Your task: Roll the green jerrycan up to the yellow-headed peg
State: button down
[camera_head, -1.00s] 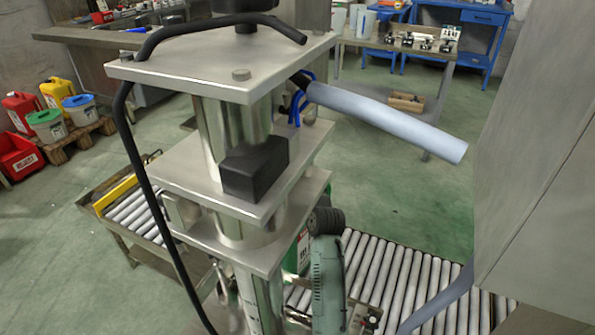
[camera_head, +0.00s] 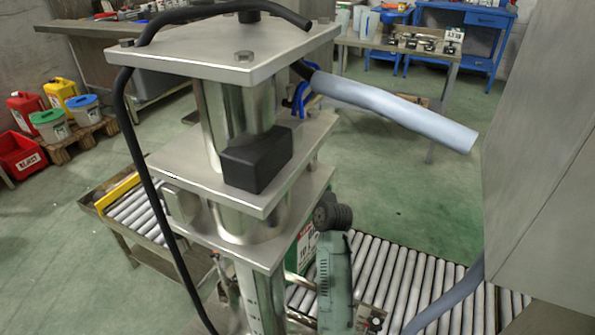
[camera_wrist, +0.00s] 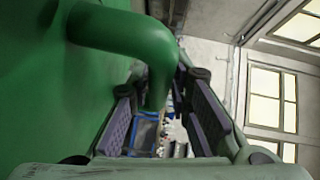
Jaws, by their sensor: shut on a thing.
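The green jerrycan fills the left of the wrist view, with its thick green handle (camera_wrist: 130,45) curving down between my fingers. My gripper (camera_wrist: 165,115) is shut on this handle, one dark ridged pad on each side. In the head view the jerrycan (camera_head: 304,247) shows only as a narrow green strip with a white and red label, behind the metal column and beside my grey-green arm. It stands at the roller conveyor; its base is hidden. My fingers are hidden in the head view. I cannot make out a yellow-headed peg in either view.
The roller conveyor (camera_head: 405,283) runs right of my arm, its visible rollers bare. A plated metal column (camera_head: 235,110) blocks much of the head view. A grey hose (camera_head: 400,112) juts right from it. A second conveyor (camera_head: 135,210) with a yellow bar (camera_head: 117,192) lies left.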

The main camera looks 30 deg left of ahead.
jog(key=shift+s+a+f+n+g+y+b, duration=0.1)
jog(key=shift+a+f+n+g+y+b, duration=0.1)
jog(key=shift+a+n+g+b, duration=0.15)
jog(key=shift+s+a+f+n+g+y+b, duration=0.15)
jog(key=shift+a+n+g+y+b, duration=0.1)
jog(key=shift+a+g+b, duration=0.15)
dwell(0.6)
jog(key=shift+w+a+f+n+g+y+b, duration=0.1)
jog(key=shift+n+g+y+b, duration=0.4)
jog(key=shift+n+g+b, duration=0.55)
jog(key=shift+a+f+n+g+y+b, duration=0.1)
jog(key=shift+n+g+y+b, duration=0.5)
jog(key=shift+b, duration=0.75)
dwell(0.6)
jog(key=shift+a+g, duration=0.2)
jog(key=shift+g, duration=0.3)
jog(key=shift+r+n+b, duration=0.2)
jog(key=shift+n+b, duration=0.05)
jog(key=shift+b, duration=0.15)
jog(key=shift+d+r, duration=0.1)
jog(key=shift+r, duration=0.15)
